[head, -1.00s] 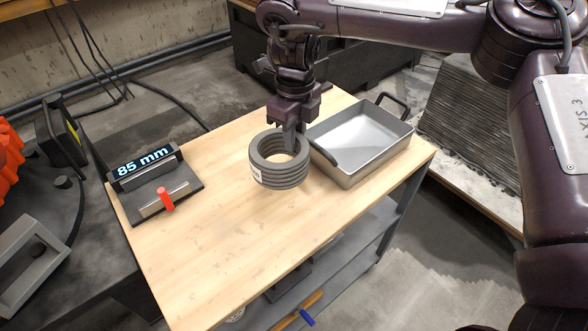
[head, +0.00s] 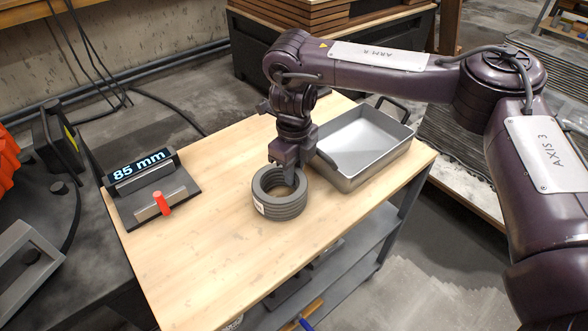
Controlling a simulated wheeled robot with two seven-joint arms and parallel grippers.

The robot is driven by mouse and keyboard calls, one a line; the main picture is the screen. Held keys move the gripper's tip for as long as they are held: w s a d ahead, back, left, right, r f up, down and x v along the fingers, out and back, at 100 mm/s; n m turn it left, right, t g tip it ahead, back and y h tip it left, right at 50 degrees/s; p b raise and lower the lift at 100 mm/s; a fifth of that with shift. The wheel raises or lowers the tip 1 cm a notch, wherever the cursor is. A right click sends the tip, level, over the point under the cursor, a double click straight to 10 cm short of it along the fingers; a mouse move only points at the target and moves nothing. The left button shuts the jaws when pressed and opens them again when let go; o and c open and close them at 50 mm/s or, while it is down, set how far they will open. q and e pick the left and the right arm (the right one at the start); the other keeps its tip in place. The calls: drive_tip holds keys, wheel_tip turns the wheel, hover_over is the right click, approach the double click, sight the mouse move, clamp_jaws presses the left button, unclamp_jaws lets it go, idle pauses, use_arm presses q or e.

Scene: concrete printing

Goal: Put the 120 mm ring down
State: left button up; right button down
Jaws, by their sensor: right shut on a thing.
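The 120 mm ring (head: 279,207) is a grey, ribbed concrete ring with a small white label on its side. It is upright at the middle of the wooden table (head: 190,255), and its underside appears to be at the tabletop; I cannot tell whether it bears fully. My right gripper (head: 290,178) comes down from above and is shut on the ring's far wall, with its fingertips partly hidden by the ring. My left gripper is not in view.
A grey metal tray (head: 345,180) with black handles stands right of the ring, close to my gripper. A gauge with an "85 mm" display (head: 142,170) and red-handled slider (head: 162,204) sits at the left. Bare tabletop lies in front of the ring.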

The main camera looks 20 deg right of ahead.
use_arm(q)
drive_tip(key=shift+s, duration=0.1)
use_arm(e)
drive_tip(key=c, duration=1.3)
unclamp_jaws()
drive_tip(key=shift+f, duration=0.1)
drive_tip(key=shift+r, duration=0.5)
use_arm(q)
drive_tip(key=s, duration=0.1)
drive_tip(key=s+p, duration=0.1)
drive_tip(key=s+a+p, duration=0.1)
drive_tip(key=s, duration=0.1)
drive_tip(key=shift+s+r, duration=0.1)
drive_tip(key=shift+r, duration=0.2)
use_arm(e)
wheel_tip(320, 180, up, 11)
drive_tip(key=shift+r, duration=0.15)
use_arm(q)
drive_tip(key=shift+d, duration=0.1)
